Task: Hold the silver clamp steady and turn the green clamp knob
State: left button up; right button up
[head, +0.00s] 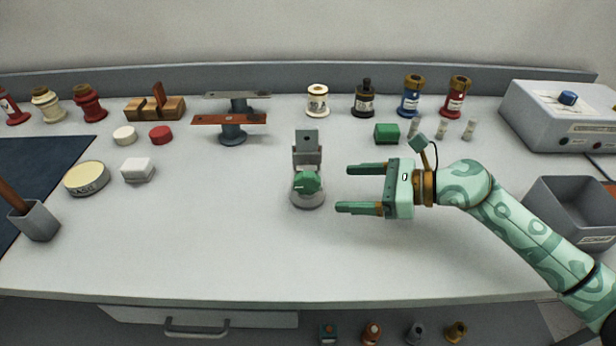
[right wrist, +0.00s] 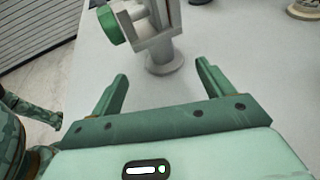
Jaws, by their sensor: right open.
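The silver clamp (head: 307,150) stands upright on a round grey base in the middle of the table. Its green knob (head: 307,182) faces the front edge in the head view. My right gripper (head: 344,189) is open and empty, just right of the clamp, its fingers pointing left toward it with a gap between. My left gripper is not seen.
A stand with brown and grey bars (head: 233,130) is left of and behind the clamp. A green block (head: 387,133) lies behind my right gripper. A grey bin (head: 570,210) and a control box (head: 560,115) are at the right. The table in front of the clamp is clear.

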jog(key=b+x, duration=0.1)
jog(key=x, duration=0.7)
jog(key=shift+w+a, duration=0.1)
jog(key=shift+a, duration=0.3)
